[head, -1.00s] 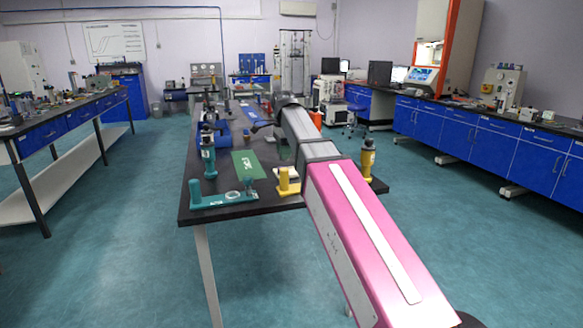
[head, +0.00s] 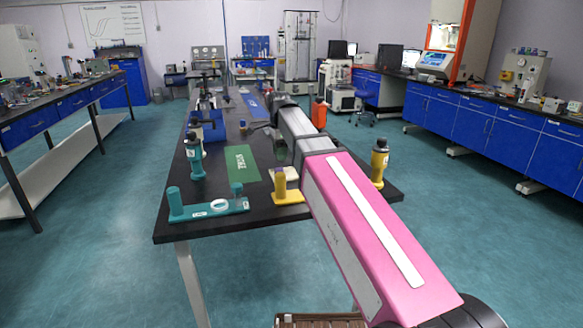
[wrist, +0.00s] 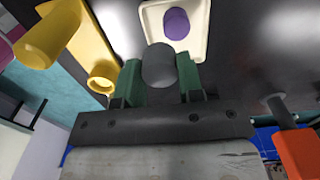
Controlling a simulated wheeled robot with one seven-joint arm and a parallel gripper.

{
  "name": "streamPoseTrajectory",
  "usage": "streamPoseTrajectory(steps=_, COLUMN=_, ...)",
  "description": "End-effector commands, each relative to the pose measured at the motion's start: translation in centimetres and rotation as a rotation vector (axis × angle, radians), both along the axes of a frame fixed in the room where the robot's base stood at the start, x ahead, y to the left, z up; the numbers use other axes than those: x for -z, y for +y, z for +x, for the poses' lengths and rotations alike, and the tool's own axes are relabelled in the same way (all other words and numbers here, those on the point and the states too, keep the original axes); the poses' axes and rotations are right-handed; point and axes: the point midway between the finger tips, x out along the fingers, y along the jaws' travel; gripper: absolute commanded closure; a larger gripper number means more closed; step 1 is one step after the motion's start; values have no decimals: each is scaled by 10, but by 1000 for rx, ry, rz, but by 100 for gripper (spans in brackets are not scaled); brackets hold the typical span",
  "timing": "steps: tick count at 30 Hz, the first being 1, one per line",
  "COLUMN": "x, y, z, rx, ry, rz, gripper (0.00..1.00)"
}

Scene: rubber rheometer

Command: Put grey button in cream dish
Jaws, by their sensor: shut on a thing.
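In the wrist view my gripper (wrist: 160,80) has its two green fingers shut on the grey button (wrist: 159,65), a rounded grey piece held between them. The cream dish (wrist: 201,46), a shallow square tray, lies just beyond the fingers, a little right of the button in the picture. A purple piece (wrist: 176,23) sits in the dish. The button is not seen to be in the dish; its height above the table is hard to tell. In the head view the dish (head: 291,172) shows partly beside my arm, which hides the button.
A yellow stand (wrist: 78,40) is left of the dish in the wrist view. On the black table (head: 230,226) are a teal fixture (head: 205,209), a teal bottle (head: 194,157), a green mat (head: 241,163) and a yellow bottle (head: 379,163). An orange object (wrist: 299,152) is at lower right.

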Motion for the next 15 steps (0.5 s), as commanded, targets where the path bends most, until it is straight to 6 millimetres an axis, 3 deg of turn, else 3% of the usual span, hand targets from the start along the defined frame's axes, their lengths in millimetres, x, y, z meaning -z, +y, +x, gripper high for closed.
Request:
streamPoseTrajectory(steps=6, x=23, y=-30, z=27, rx=2, ry=1, rz=0, gripper=88)
streamPoseTrajectory(steps=15, x=37, y=-42, z=36, rx=-1, ry=0, rz=0, gripper=88)
